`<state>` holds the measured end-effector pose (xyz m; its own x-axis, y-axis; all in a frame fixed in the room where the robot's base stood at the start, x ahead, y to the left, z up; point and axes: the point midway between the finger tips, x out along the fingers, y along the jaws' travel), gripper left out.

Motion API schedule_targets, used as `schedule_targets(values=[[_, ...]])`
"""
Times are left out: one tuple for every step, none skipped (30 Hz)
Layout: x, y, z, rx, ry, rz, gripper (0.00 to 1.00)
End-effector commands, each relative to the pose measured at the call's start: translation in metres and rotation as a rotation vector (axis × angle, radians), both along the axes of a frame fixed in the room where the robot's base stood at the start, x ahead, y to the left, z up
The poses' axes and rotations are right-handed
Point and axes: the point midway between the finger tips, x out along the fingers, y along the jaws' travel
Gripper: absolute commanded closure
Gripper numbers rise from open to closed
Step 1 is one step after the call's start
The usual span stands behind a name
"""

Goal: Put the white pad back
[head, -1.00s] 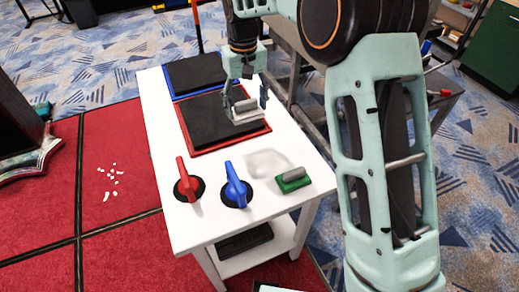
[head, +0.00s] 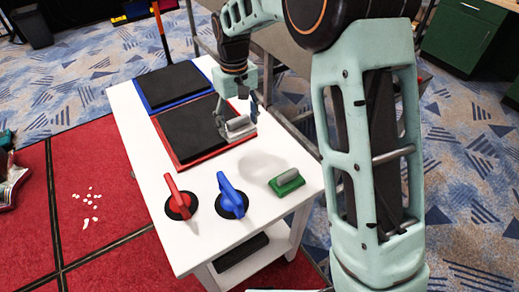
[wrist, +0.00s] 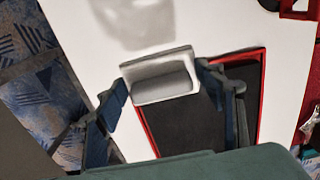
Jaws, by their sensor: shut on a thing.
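The white pad with a grey handle (head: 238,129) is in my gripper (head: 237,112), over the front right corner of the red-framed black panel (head: 185,125). In the wrist view, the white pad (wrist: 165,98) sits between the two fingers of my gripper (wrist: 160,85), which is shut on it. It overlaps the edge of the red frame there. I cannot tell whether the pad touches the surface or hangs just above it. A similar green pad with a grey handle (head: 286,182) lies on the white table (head: 200,236) at the front right.
A faint grey smudge (head: 262,166) marks the table behind the green pad. A red knob (head: 180,200) and a blue knob (head: 232,196) stand at the front. A blue-framed black panel (head: 172,85) lies at the back. White bits (head: 87,203) lie on the red floor.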

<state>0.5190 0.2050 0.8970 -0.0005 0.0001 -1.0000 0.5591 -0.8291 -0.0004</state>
Motion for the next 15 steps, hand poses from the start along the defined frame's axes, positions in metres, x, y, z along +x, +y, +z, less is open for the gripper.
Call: schedule_targets(values=[[-0.003,-0.014,-0.006,-0.001,0.002,-0.005,0.59],[-0.004,-0.019,-0.013,-0.001,0.003,-0.004,0.59],[-0.005,-0.025,-0.022,-0.001,0.004,-0.002,0.59],[-0.006,-0.029,-0.027,-0.001,0.003,-0.002,0.59],[-0.007,-0.033,-0.032,-0.001,0.003,-0.002,0.59],[-0.007,-0.038,-0.039,-0.001,0.003,-0.001,0.59],[-0.008,-0.042,-0.043,-0.001,0.003,-0.001,0.59],[-0.008,-0.044,-0.046,0.000,0.001,0.000,0.59],[-0.009,-0.047,-0.050,0.000,0.001,0.000,0.59],[-0.009,-0.049,-0.052,0.000,0.001,0.000,0.59],[-0.009,-0.050,-0.053,0.000,0.000,0.000,0.59],[-0.009,-0.052,-0.055,0.001,-0.001,0.001,0.59],[-0.009,-0.053,-0.056,0.001,-0.001,0.001,0.59],[-0.009,-0.054,-0.057,0.001,-0.001,0.001,0.59],[-0.010,-0.056,-0.060,0.000,0.000,0.001,0.59]])
